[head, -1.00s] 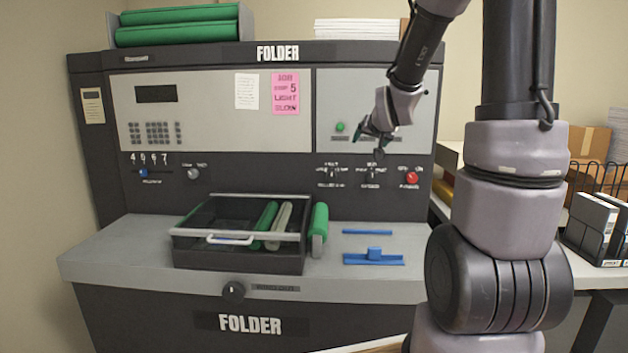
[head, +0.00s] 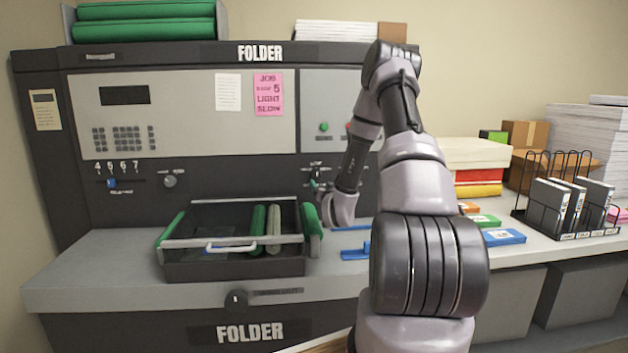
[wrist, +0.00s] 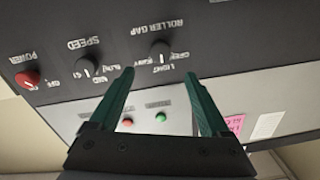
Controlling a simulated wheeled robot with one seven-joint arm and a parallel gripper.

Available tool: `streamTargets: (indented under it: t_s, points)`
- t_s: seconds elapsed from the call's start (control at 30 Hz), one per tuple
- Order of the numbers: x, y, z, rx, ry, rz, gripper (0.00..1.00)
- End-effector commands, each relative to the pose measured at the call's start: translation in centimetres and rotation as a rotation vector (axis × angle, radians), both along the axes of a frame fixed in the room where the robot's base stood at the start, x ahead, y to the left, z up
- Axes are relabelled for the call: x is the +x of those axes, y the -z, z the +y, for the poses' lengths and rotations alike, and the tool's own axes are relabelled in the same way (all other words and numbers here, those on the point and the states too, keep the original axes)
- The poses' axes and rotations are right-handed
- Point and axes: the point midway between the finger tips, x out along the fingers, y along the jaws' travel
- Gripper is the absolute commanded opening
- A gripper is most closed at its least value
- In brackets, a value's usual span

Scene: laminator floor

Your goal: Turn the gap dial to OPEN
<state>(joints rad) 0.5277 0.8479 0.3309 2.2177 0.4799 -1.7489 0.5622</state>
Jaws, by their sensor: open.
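The gap dial (wrist: 160,48) is a small dark knob marked ROLLER GAP on the dark lower panel of the folder machine (head: 265,155). The wrist view shows it upside down, with small marks that seem to include OPEN and LIGHT. I cannot tell which mark its pointer is on. My gripper (wrist: 158,74) is open and empty, its green fingers pointing at the panel, with the dial seen between and just beyond the tips. In the head view my gripper (head: 316,186) is in front of the dial area and mostly hides it.
The speed dial (wrist: 86,66) and red power knob (wrist: 28,79) sit beside the gap dial. Binders in a wire rack (head: 541,216) stand far right.

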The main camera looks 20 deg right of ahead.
Motion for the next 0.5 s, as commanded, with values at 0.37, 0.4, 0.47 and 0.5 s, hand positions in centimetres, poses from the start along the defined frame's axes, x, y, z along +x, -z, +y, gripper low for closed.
streamTargets:
  t_s: [0.37,0.4,0.47,0.5]
  points:
    - [6.8,-0.1,-1.6,-0.001,-0.002,-0.001,0.81]
    - [7.3,-0.1,-1.7,-0.002,-0.002,-0.001,0.81]
    - [8.0,-0.1,-2.0,-0.001,-0.001,-0.001,0.81]
    - [8.4,-0.1,-2.1,-0.001,-0.001,0.000,0.81]
